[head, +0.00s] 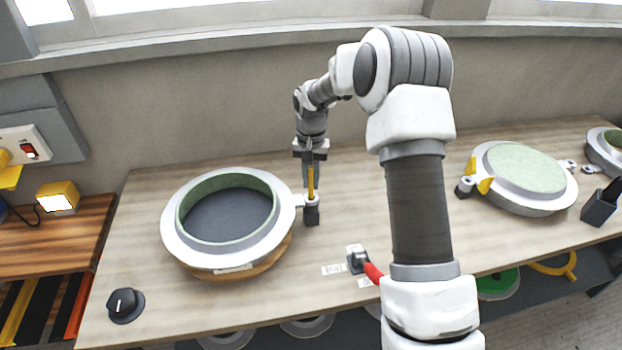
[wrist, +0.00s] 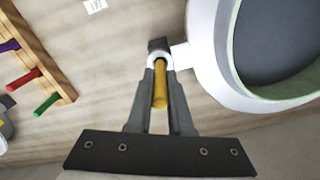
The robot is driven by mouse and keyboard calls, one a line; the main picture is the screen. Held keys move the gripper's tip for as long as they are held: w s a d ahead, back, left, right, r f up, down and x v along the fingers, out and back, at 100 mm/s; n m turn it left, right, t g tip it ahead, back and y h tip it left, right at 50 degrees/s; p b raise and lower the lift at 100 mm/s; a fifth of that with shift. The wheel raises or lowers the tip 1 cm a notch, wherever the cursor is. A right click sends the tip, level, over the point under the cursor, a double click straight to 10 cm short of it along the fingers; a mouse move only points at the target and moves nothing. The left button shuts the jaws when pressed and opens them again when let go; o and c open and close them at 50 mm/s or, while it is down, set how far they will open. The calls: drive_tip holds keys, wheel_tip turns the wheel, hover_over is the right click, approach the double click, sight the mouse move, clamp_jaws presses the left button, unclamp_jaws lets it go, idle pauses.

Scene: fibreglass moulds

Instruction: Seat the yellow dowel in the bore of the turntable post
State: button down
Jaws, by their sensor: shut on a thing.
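My gripper (head: 310,178) is shut on the yellow dowel (head: 311,183) and holds it upright over the turntable post (head: 312,213). The post has a pale collar on a dark block, joined by a short arm to the turntable's white rim (head: 178,238). In the wrist view the yellow dowel (wrist: 160,88) lies between the two fingers of my gripper (wrist: 160,72), its far end at the post's pale ring (wrist: 158,59).
The large round mould on the turntable stands close beside my gripper. A wooden rack (wrist: 50,60) with coloured pegs shows in the wrist view. A red-handled toggle (head: 360,262) and a black knob (head: 125,305) are near the front. Another round mould (head: 520,175) stands right.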

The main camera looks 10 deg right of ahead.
drive_tip(key=shift+f, duration=0.4)
drive_tip(key=c, duration=0.8)
unclamp_jaws()
drive_tip(key=shift+c, duration=0.2)
drive_tip(key=shift+r, duration=0.15)
